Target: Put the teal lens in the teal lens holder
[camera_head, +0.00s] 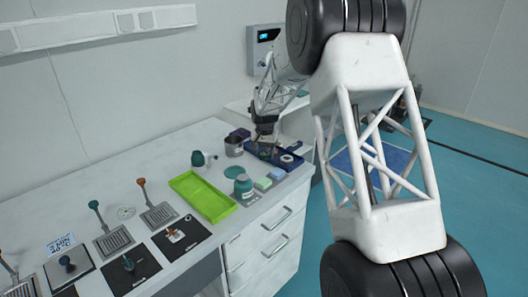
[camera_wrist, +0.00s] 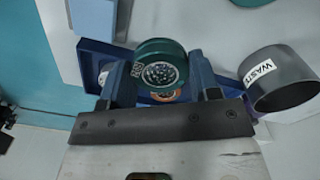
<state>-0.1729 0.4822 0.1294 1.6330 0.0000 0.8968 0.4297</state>
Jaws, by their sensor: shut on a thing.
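My gripper (camera_wrist: 160,85) is shut on the teal lens (camera_wrist: 160,60), a thick round disc held upright between its two blue fingers. In the head view, my gripper (camera_head: 264,138) is at the dark blue tray (camera_head: 292,167) at the far right end of the bench; the lens is too small there to make out. A small teal-topped mount (camera_head: 128,263) stands on a black plate at the front left, far from my gripper. It looks like the teal lens holder, but its details are too small to tell.
The tray in the wrist view (camera_wrist: 95,52) holds an orange-rimmed lens (camera_wrist: 165,96). A grey WASTE cup (camera_wrist: 285,82) stands close by on the right. A green tray (camera_head: 203,196), a teal jar (camera_head: 243,187) and a bottle (camera_head: 198,159) stand mid-bench. Levers (camera_head: 95,206) rise at the left.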

